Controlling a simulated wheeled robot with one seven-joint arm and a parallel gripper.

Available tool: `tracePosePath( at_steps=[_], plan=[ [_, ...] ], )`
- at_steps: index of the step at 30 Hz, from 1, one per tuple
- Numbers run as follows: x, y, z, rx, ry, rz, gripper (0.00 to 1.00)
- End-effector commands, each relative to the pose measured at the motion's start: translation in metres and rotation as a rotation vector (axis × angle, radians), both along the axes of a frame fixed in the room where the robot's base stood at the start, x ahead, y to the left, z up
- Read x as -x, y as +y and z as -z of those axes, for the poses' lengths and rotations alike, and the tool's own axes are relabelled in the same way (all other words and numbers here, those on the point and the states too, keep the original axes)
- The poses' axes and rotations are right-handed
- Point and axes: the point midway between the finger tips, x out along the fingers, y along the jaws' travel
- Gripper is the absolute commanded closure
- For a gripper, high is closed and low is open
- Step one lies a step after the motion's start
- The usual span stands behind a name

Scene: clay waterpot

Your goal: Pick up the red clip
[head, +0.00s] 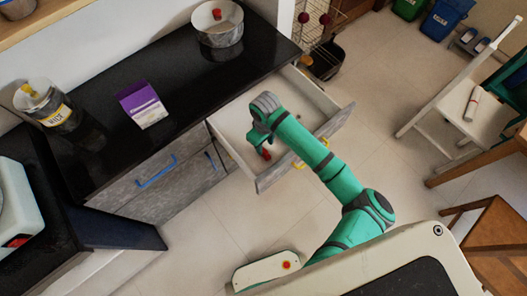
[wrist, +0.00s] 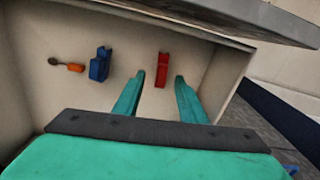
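The red clip (wrist: 162,66) lies on the floor of an open drawer (head: 232,116). In the wrist view it appears between my two green fingertips and slightly beyond them. My gripper (wrist: 160,77) is open, with a clear gap between the fingers, and nothing is held. In the head view my gripper (head: 261,146) hangs inside the drawer, and a small red piece (head: 267,154) shows beside it. I cannot tell how high the fingertips are above the drawer floor.
A blue clip (wrist: 100,65) and a small orange-handled item (wrist: 70,67) lie left of the red clip. Drawer walls surround the gripper closely. The black counter (head: 190,70) holds a purple box (head: 143,104), a jar (head: 47,106) and a pot (head: 218,24).

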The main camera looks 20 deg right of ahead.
Motion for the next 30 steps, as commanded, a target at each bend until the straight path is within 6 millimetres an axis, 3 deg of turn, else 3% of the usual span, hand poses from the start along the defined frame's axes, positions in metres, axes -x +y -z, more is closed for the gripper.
tracePosePath(
  at_steps=[12, 20, 24, 25, 30],
  plan=[
    [-0.001, 0.004, 0.047, -0.001, 0.0, 0.002, 0.62],
    [-0.001, 0.004, 0.051, 0.0, 0.0, 0.001, 0.62],
    [-0.001, 0.004, 0.051, 0.0, 0.0, 0.0, 0.96],
    [-0.001, 0.004, 0.051, 0.0, 0.0, 0.0, 1.0],
    [-0.001, 0.004, 0.051, 0.0, 0.0, 0.0, 1.0]
  ],
)
